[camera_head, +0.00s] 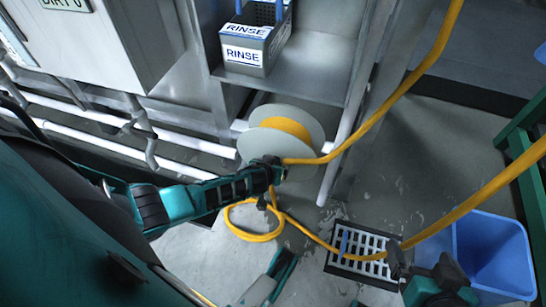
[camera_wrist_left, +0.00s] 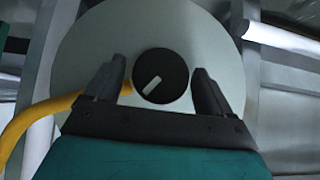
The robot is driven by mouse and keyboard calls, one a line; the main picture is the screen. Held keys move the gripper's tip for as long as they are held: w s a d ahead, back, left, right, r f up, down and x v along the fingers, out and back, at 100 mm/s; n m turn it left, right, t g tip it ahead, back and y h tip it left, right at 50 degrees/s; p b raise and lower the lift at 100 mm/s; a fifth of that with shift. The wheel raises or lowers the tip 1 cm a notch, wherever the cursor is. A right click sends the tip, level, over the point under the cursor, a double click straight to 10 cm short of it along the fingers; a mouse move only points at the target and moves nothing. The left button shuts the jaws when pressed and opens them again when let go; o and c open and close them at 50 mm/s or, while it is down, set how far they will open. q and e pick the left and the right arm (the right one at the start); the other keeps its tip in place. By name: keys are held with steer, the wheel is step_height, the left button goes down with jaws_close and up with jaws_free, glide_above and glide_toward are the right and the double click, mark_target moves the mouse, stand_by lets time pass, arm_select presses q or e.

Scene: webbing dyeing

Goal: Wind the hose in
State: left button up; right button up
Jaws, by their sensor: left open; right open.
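The hose reel (camera_head: 254,149) has pale round flanges with yellow hose wound between them, under a steel shelf. In the left wrist view its flange (camera_wrist_left: 160,24) fills the middle, with a black round hub (camera_wrist_left: 178,71) bearing a short pale bar. My left gripper (camera_wrist_left: 161,80) is open, its fingers on either side of the hub; it also shows at the reel in the head view (camera_head: 272,170). The yellow hose (camera_head: 258,237) lies in a loop on the floor and crosses the drain. My right gripper (camera_head: 422,263) is open close to the hose; I cannot tell whether they touch.
A floor drain grate (camera_head: 345,265) lies left of a blue bin (camera_head: 497,255). Another stretch of yellow hose rises to the upper right. A grey RINSE box (camera_head: 242,55) stands on the steel shelf (camera_head: 312,80). White pipes (camera_head: 75,109) run at left. A green frame stands at right.

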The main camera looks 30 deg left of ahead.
stand_by(0.3)
arm_select(q)
steer(key=shift+w, duration=0.1)
steer(key=c, duration=1)
